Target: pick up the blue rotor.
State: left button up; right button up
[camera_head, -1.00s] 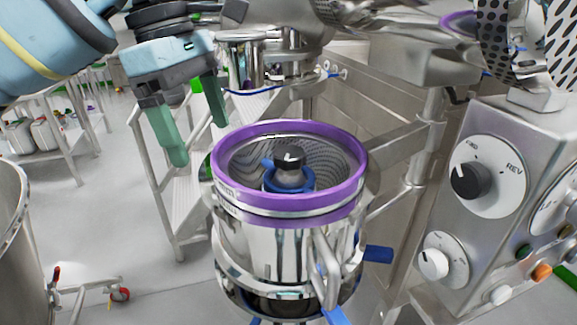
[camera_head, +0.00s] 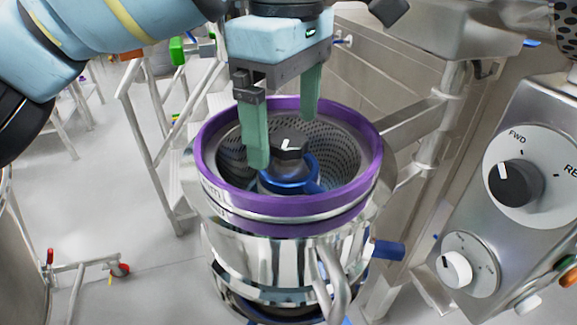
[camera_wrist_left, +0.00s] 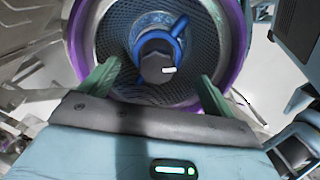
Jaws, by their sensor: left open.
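The blue rotor (camera_head: 284,180) sits inside the round metal vessel, in the middle of its perforated screen. A dark grey knob with a white mark caps it. The vessel has a purple rim (camera_head: 219,198). In the left wrist view the rotor (camera_wrist_left: 176,33) shows as a blue ring with a bar around the dark knob. My left gripper (camera_head: 284,140), with green fingers, is open and points down over the vessel. One finger hangs in front of the rotor's left side, the other behind it to the right. The fingers hold nothing. My right gripper is not in view.
A control panel (camera_head: 535,240) with dials and buttons stands close on the right. A metal frame and steps (camera_head: 150,140) stand behind the vessel. Open floor lies to the left.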

aim_at(288, 137)
pick_arm(q)
jog(key=shift+f, duration=0.45)
notch_tip(288, 137, down, 4)
jog(key=shift+w+d+f, duration=0.1)
jog(key=shift+w, duration=0.05)
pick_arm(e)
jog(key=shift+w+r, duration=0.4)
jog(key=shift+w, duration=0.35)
pick_arm(q)
jog(key=shift+c, duration=0.4)
jog(key=c, duration=1.2)
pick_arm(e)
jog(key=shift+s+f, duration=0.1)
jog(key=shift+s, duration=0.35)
pick_arm(q)
jog(key=shift+r, duration=0.2)
notch_tip(288, 137, up, 10)
jog(key=shift+f+p, duration=0.25)
jog(key=shift+p, duration=0.2)
jog(key=shift+r, duration=0.15)
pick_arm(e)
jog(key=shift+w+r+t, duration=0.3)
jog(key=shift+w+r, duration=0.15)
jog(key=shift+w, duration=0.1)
